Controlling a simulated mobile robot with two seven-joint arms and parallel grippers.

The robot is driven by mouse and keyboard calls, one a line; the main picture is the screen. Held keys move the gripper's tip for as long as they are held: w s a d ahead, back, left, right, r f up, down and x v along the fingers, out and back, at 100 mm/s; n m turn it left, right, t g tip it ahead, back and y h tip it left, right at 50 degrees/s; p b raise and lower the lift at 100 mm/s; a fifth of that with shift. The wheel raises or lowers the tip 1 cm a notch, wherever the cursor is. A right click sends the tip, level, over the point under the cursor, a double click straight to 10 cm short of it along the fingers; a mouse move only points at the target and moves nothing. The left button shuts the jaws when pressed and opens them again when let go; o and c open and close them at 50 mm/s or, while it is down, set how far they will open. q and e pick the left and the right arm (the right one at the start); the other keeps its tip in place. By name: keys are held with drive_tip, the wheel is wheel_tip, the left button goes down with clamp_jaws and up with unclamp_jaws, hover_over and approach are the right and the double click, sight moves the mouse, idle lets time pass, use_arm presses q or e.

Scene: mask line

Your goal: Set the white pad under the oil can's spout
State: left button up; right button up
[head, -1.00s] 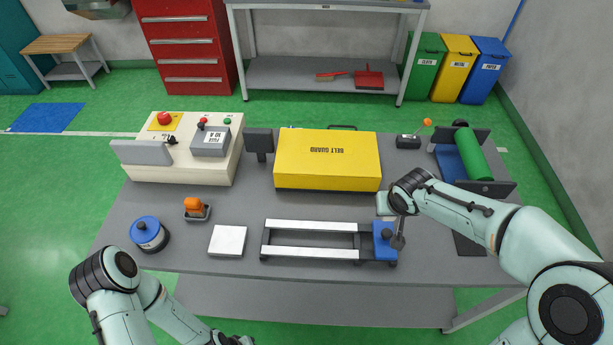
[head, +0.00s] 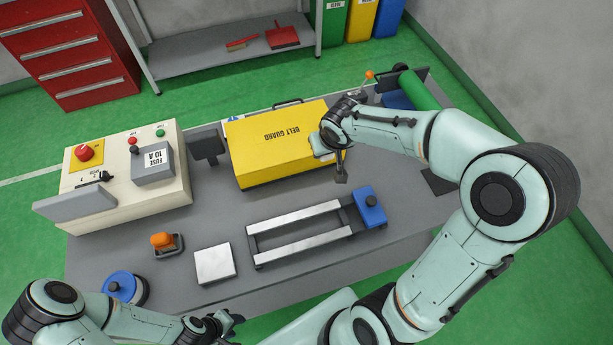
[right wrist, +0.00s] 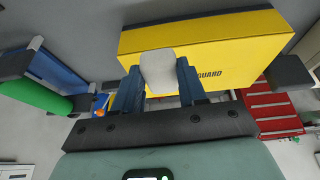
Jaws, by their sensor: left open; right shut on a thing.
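The white pad (head: 214,263), a flat square block, lies on the table left of the metal rail frame. My right gripper (head: 338,172) is shut on a small light grey piece (right wrist: 158,70), in front of the yellow box's right end. The right wrist view shows the piece between both fingers; its full shape is hidden. My left gripper (head: 222,324) is open, low at the front edge, below the pad and apart from it. I cannot make out for sure an oil can or its spout. A blue round item (head: 122,287) stands at the left front, partly behind my left arm.
The yellow belt guard box (head: 285,145) stands at the back middle. The rail frame (head: 300,222) with a blue block (head: 370,207) lies in front. A cream control box (head: 120,185) and orange item (head: 163,241) are left. A green roller (head: 415,95) is back right.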

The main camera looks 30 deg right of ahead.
drive_tip(key=b, duration=0.3)
approach(321, 185)
drive_tip(key=shift+w+d+f, duration=0.15)
drive_tip(key=shift+w+d, duration=0.05)
drive_tip(key=shift+w, duration=0.25)
drive_tip(key=shift+w+d+f, duration=0.15)
drive_tip(key=shift+w+d, duration=0.1)
drive_tip(key=shift+w, duration=0.2)
wheel_tip(321, 185, down, 4)
drive_tip(key=shift+w+b, duration=0.1)
drive_tip(key=shift+b, duration=0.6)
drive_tip(key=shift+f, duration=0.25)
use_arm(q)
drive_tip(key=s+f, duration=0.5)
drive_tip(key=f, duration=0.1)
drive_tip(key=shift+g, duration=0.3)
drive_tip(key=shift+w+f, duration=0.1)
drive_tip(key=shift+w, duration=0.05)
use_arm(e)
drive_tip(key=shift+f, duration=0.15)
use_arm(q)
drive_tip(key=shift+f, duration=0.15)
use_arm(e)
drive_tip(key=o, duration=1.2)
